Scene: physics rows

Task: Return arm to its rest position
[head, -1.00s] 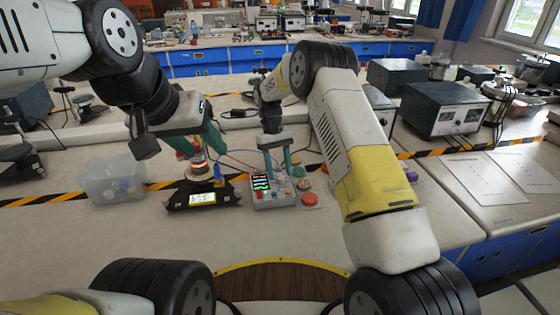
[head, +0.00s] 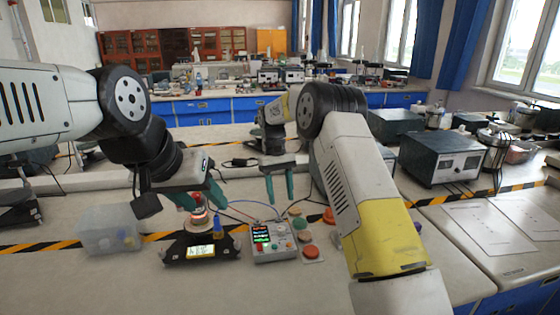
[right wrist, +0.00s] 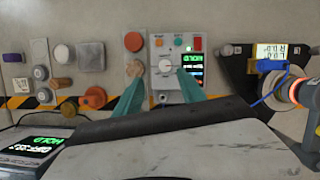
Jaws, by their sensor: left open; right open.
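My right gripper (head: 280,188) is open and empty in the head view, held above and behind the grey control box (head: 272,241) with its lit display. In the right wrist view its two teal fingers (right wrist: 158,92) are spread in front of the control box (right wrist: 175,66), with nothing between them. My left gripper (head: 201,196) is open in the head view, just over a dark scale (head: 178,252) with a lit readout. A small round part with an orange glowing band (head: 199,215) stands on the scale, close to the left fingertips. I cannot tell whether they touch it.
A clear bin (head: 110,232) stands left of the scale. Coloured knobs and caps, including an orange-red one (head: 311,252), lie right of the control box. Instrument boxes (head: 440,158) stand at the right. The bench front is clear.

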